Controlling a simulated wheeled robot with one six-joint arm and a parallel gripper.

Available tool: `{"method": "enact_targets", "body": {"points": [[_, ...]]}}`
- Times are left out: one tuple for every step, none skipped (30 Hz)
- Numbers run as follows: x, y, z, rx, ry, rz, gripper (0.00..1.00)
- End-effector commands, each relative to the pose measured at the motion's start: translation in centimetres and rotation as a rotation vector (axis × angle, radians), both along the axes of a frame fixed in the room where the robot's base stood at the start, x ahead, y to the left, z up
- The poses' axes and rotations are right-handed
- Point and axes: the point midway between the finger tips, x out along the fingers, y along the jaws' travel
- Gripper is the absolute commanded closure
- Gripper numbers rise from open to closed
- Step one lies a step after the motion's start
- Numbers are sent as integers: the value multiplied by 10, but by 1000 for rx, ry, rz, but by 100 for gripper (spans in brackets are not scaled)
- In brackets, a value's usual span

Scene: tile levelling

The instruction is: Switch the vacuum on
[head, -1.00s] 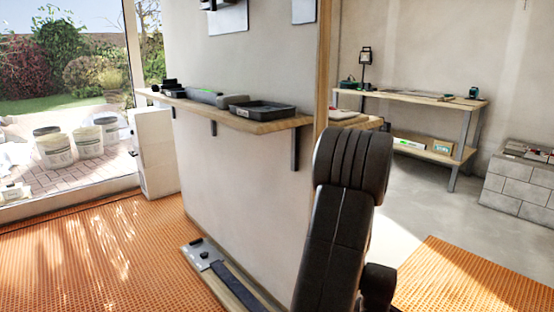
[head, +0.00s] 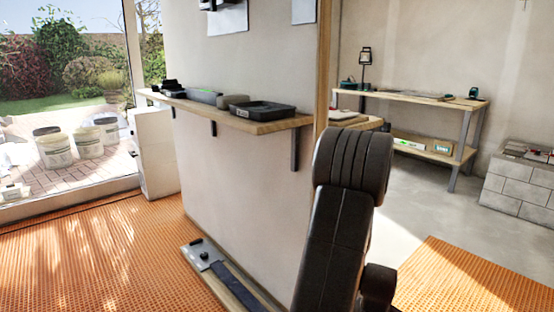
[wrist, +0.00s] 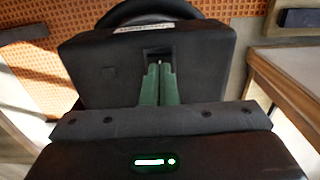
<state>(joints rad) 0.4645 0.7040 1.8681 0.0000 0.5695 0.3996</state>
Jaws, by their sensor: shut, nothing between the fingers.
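A black box-like body (wrist: 205,65), which looks like the vacuum, fills the upper middle of the wrist view. A dark curved hoop and a white label strip show at its far edge. My gripper (wrist: 155,68) has green fingers, shut together with nothing between them. Their tips are over or at a dark recess in the box's near face; I cannot tell whether they touch. No switch is clearly visible, as the fingers cover much of the recess. In the head view my dark arm stands at the middle right, and my gripper and the box do not show.
A wall shelf (head: 262,126) holds a black tray (head: 262,109) and small items. A levelling tool or plate (head: 204,256) lies at the wall's foot. Orange matting (head: 90,250) covers the floor. A workbench (head: 410,95) and grey blocks (head: 515,190) stand at the right.

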Motion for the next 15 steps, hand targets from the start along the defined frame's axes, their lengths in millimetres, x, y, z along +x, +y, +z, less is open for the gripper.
{"method": "enact_targets", "body": {"points": [[0,0,0,0,0,0,100],[0,0,0,0,0,0,100],[0,0,0,0,0,0,100],[0,0,0,0,0,0,100],[0,0,0,0,0,0,100],[0,0,0,0,0,0,100],[0,0,0,0,0,0,100],[0,0,-1,0,0,0,100],[0,0,-1,0,0,0,100],[0,0,-2,0,0,0,100],[0,0,-2,0,0,0,100],[0,0,-3,0,0,0,100],[0,0,-3,0,0,0,100],[0,0,-4,0,0,0,100],[0,0,-4,0,0,0,100]]}}
